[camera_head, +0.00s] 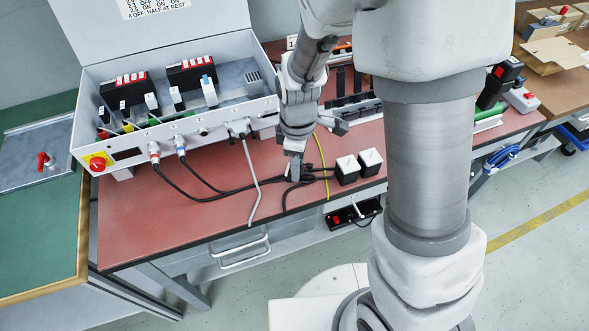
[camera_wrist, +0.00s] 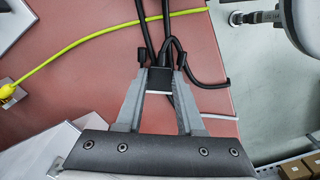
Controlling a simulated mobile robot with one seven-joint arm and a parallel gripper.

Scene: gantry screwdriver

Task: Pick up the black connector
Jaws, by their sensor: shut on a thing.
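The black connector (camera_wrist: 160,78) is a small dark block with a pale lower edge, between the fingertips of my gripper (camera_wrist: 160,73) in the wrist view. Both fingers touch its sides, and black cables run up from it in the picture. In the head view my gripper (camera_head: 295,167) points down at the red tabletop, among the ends of the black cables. The connector itself is hard to make out there. I cannot tell whether it still touches the table.
An open grey control box (camera_head: 215,118) stands at the left of the red table (camera_head: 130,235). Two white-topped black blocks (camera_head: 347,167) are close right of my gripper. A yellow cable (camera_wrist: 100,35) crosses nearby. The table's front left is clear.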

